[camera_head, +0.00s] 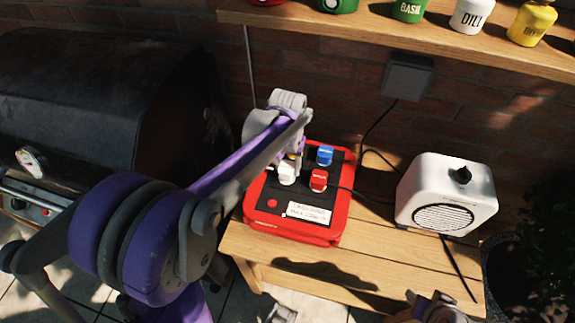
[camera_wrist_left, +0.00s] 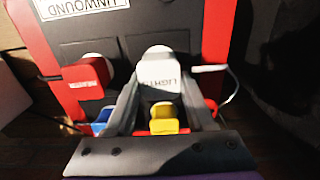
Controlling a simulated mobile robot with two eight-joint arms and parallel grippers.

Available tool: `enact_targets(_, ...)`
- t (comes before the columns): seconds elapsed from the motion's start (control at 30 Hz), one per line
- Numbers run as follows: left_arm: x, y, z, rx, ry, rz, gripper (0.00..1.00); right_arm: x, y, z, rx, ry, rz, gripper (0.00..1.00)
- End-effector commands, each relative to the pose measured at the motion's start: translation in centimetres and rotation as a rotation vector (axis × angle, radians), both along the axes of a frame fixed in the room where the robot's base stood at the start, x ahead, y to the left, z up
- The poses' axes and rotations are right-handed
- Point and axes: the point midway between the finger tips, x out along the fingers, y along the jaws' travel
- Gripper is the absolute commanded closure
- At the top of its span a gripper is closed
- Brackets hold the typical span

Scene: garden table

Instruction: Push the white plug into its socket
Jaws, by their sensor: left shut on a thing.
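The white plug (camera_head: 287,174) stands at the left part of the black top of the red power box (camera_head: 335,228). In the left wrist view the white plug (camera_wrist_left: 158,85) carries the word LIGHTS and has a white cord at its right. My left gripper (camera_head: 296,160) is shut on it from above; both fingers (camera_wrist_left: 158,98) flank the plug. A round white part shows at the plug's far end. The socket under it is hidden, and I cannot tell how deep the plug sits.
A red plug (camera_head: 318,180) and a blue plug (camera_head: 325,155) stand close to the right. A yellow plug (camera_wrist_left: 168,118) lies between my fingers' bases in the wrist view. A white speaker-like box (camera_head: 480,190) stands right on the wooden table (camera_head: 375,255). A shelf with jars hangs above.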

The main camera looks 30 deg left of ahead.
Motion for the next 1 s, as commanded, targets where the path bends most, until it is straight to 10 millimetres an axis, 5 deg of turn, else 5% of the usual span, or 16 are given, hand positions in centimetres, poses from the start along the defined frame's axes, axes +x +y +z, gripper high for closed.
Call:
enact_targets(0.8,0.0,0.0,-1.3,0.000,0.000,0.000,0.94,-0.2,0.0,-1.0,0.000,0.004,0.000,0.50)
enact_targets(0.83,0.0,0.0,-1.2,0.000,0.000,0.000,0.40,-0.2,0.0,-0.9,0.000,0.004,0.000,0.50)
enact_targets(1.0,0.0,0.0,-1.2,0.000,0.000,0.000,0.11,-0.2,0.0,-0.9,0.000,0.003,0.000,0.50)
